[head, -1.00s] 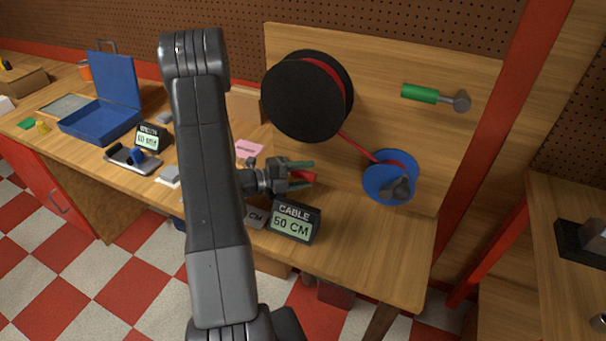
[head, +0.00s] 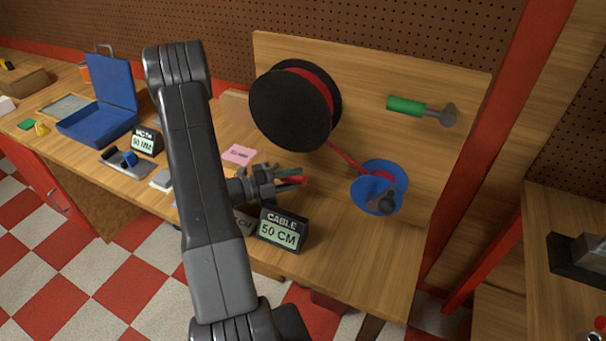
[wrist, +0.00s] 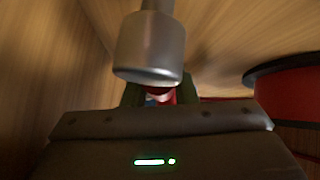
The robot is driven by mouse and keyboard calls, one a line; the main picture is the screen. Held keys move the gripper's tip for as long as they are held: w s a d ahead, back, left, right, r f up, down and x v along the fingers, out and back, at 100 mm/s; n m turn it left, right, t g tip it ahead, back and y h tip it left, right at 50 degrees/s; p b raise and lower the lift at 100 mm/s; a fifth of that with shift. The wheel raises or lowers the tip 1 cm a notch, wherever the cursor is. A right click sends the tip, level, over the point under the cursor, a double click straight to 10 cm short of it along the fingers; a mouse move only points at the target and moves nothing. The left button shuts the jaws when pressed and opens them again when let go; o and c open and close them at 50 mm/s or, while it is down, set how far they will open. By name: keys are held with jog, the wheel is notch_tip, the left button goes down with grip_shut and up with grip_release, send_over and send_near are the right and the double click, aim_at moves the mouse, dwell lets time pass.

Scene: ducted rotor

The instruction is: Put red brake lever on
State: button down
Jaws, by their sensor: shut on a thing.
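My gripper (head: 293,179) is shut on the red brake lever (head: 293,182), of which only a short red part shows between the green-tipped fingers. It is held above the bench, left of the blue reel. In the wrist view the red part (wrist: 160,94) shows between the fingers. A grey metal cylinder (wrist: 150,48) stands in front of it; I cannot tell surely whether it belongs to the lever. On the wooden panel, a green-handled lever (head: 405,105) with a grey metal end is at the upper right. A blue reel (head: 368,199) with a dark hub is below it.
A black spool (head: 288,106) with red cable is on the panel above my gripper. A "CABLE 50 CM" display (head: 281,231) stands close below. A pink note (head: 239,154), a second display (head: 146,141) and a blue open case (head: 98,124) are left. The bench's right front is clear.

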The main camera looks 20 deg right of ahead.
jog(key=shift+r+n+h+p, duration=0.5)
jog(key=shift+r+p, duration=0.05)
jog(key=shift+w+a+r+n+h+p, duration=0.15)
jog(key=shift+r+n+h+p, duration=0.15)
jog(key=shift+n+h+p, duration=0.15)
jog(key=shift+w+a+r+n+h+p, duration=0.15)
jog(key=shift+r+n+h+p, duration=0.15)
jog(key=shift+n+h, duration=0.2)
jog(key=c, duration=1.2)
grip_release()
jog(key=shift+o, duration=0.2)
jog(key=shift+w+a+f+b, duration=0.1)
jog(key=shift+a+f+b, duration=0.1)
jog(key=shift+a+b, duration=0.2)
jog(key=a, duration=0.4)
jog(key=a+b, duration=0.1)
jog(key=a, duration=0.3)
jog(key=a+b, duration=0.1)
jog(key=a, duration=0.3)
jog(key=shift+w+a, duration=0.15)
jog(key=shift+w, duration=0.25)
